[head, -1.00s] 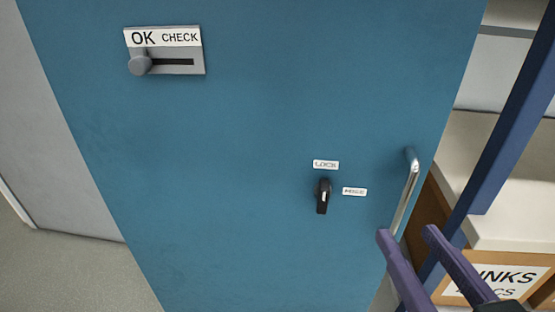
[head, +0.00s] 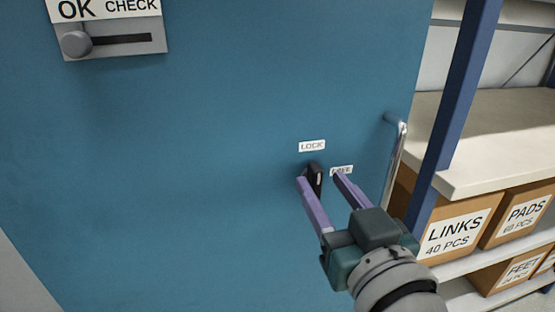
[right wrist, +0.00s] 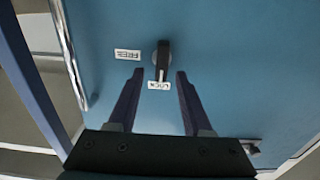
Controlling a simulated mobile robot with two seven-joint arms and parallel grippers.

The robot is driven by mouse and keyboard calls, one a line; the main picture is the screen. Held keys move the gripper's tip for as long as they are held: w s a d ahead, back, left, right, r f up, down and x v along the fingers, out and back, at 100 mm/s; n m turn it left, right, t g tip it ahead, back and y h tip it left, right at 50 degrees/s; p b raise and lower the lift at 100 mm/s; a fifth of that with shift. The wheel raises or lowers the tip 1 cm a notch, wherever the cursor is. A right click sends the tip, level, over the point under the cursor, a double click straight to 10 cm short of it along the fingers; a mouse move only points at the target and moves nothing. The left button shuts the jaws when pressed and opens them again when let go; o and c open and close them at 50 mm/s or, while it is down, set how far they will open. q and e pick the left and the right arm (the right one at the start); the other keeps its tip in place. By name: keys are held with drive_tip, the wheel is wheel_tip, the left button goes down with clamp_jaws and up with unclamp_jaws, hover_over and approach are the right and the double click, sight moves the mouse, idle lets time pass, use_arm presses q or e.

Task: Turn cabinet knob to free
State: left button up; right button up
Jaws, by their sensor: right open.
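The black cabinet knob (head: 317,176) is on the blue door. It also shows in the right wrist view (right wrist: 162,55), where its white mark points towards the LOCK label (right wrist: 159,86). The FREE label (right wrist: 128,54) is beside the knob. In the head view the LOCK label (head: 311,146) is above the knob and the other label (head: 341,170) is to its right, partly covered by a finger. My right gripper (head: 319,179) is open, its purple fingertips on either side of the knob and not closed on it. My left gripper is out of view.
A metal door handle (head: 395,160) stands out right of the knob. A blue shelf post (head: 455,100) and shelving with labelled boxes (head: 455,228) are further right. An OK CHECK slider (head: 110,42) is at upper left. The door left of my gripper is clear.

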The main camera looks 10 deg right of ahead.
drive_tip(key=shift+w+a, duration=0.1)
drive_tip(key=shift+w, duration=0.5)
clamp_jaws()
